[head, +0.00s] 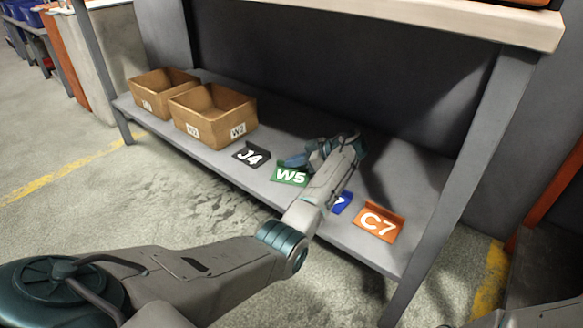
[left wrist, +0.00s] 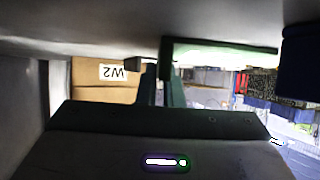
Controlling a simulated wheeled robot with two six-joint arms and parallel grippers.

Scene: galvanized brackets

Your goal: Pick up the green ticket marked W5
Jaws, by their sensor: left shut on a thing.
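The green ticket (head: 290,178) marked W5 is on the lower grey shelf, between the black J4 ticket (head: 250,155) and a blue ticket (head: 341,203). My left gripper (head: 297,160) reaches over it from the right and is shut on its upright back edge. In the left wrist view, upside down, the fingers (left wrist: 161,85) are closed together against the green ticket (left wrist: 225,48). My arm covers part of the blue ticket's mark. I cannot tell whether the green ticket touches the shelf. My right gripper is not in view.
An orange ticket (head: 379,222) marked C7 lies to the right. Two open cardboard boxes (head: 215,118) stand at the shelf's left; the nearer is marked W2. The upper board (head: 420,22) hangs over the shelf, with a grey leg (head: 470,165) at the right.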

